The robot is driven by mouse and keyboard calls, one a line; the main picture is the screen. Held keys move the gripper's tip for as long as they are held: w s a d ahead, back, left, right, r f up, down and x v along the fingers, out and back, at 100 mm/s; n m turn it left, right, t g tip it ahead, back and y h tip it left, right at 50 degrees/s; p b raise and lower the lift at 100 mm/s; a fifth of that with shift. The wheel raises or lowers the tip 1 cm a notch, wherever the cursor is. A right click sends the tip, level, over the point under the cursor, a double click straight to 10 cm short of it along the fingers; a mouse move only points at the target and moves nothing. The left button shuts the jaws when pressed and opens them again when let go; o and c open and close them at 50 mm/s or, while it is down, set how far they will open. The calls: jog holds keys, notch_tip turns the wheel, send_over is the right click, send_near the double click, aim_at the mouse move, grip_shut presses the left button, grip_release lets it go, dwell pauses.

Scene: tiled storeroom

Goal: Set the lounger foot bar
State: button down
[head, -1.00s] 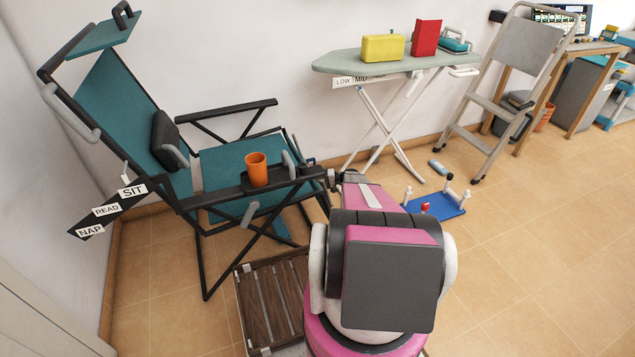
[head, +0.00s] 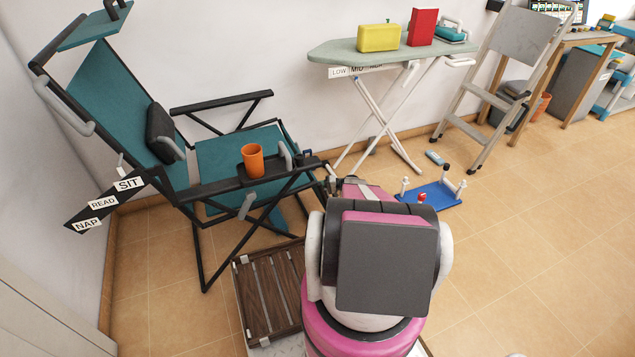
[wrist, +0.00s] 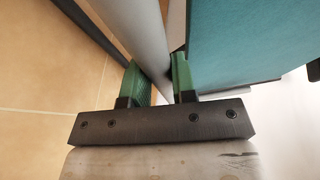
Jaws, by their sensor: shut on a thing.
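The lounger (head: 235,155) stands at the left against the wall, with teal fabric on a black frame. Its scale plate (head: 103,204) carries SIT, READ and NAP labels. My gripper (wrist: 156,68) has green fingers, shut on a grey bar (wrist: 147,32) that runs between them in the wrist view. A teal panel (wrist: 250,40) lies right of the bar, and a black tube (wrist: 92,28) lies left of it. In the head view my arm hides the fingers and the held bar. A teal lower panel (head: 272,219) hangs below the seat front.
An orange cup (head: 253,160) stands on the near armrest. A wooden slatted platform (head: 268,290) lies on the floor left of my arm. A blue board with pegs (head: 440,202) lies beyond my arm. An ironing board (head: 345,53) stands behind. Floor at the right is clear.

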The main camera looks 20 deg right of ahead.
jog(key=c, duration=0.9)
grip_release()
jog(key=shift+d+f, duration=0.1)
jog(key=shift+f, duration=0.25)
jog(key=shift+r, duration=0.1)
jog(key=shift+d+r, duration=0.1)
jog(key=v, duration=1)
jog(key=shift+s+d, duration=0.15)
jog(key=shift+d, duration=0.1)
